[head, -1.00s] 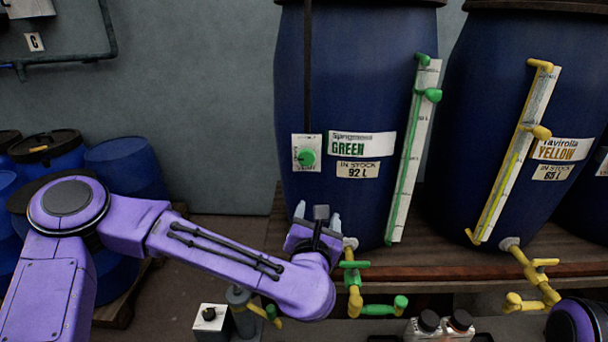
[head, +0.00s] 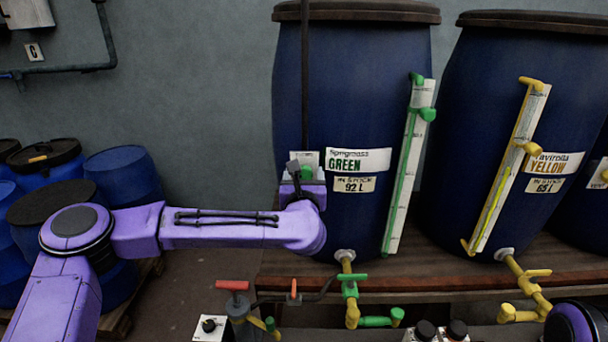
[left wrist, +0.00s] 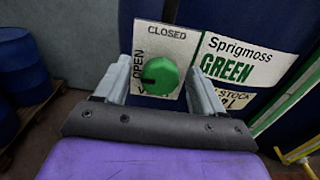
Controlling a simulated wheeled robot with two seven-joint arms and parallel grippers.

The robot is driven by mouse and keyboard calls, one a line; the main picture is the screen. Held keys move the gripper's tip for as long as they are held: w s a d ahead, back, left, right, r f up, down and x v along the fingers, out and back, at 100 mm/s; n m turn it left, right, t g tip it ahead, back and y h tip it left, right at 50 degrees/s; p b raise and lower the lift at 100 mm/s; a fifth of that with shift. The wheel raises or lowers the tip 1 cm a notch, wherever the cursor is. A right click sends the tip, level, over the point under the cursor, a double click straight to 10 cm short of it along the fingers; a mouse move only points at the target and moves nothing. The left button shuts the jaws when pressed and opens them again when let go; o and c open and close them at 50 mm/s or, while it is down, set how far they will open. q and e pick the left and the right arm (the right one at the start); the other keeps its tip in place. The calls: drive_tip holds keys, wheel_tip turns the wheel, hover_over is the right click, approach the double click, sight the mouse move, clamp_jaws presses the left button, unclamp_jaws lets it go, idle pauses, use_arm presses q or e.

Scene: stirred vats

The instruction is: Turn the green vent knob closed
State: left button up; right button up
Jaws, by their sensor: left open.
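The green vent knob (head: 306,173) sits on a white plate on the front of the blue green-label vat (head: 400,60). It shows whole in the left wrist view (left wrist: 160,77), where its dark mark points left toward the word OPEN; CLOSED is printed at the top of the plate. My left gripper (head: 306,178) is in front of the knob and hides part of the plate in the head view. In the left wrist view its fingers (left wrist: 162,88) are open, one on each side of the knob, with gaps showing. My right gripper is not in view.
A sight gauge (head: 408,170) with green fittings runs down the vat, right of the label. A green-handled tap (head: 352,277) sticks out below. The yellow-label vat (head: 490,80) stands to the right. Blue drums (head: 122,172) stand at the left.

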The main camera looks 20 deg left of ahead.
use_arm(q)
drive_tip(key=c, duration=1.1)
drive_tip(key=shift+o, duration=0.2)
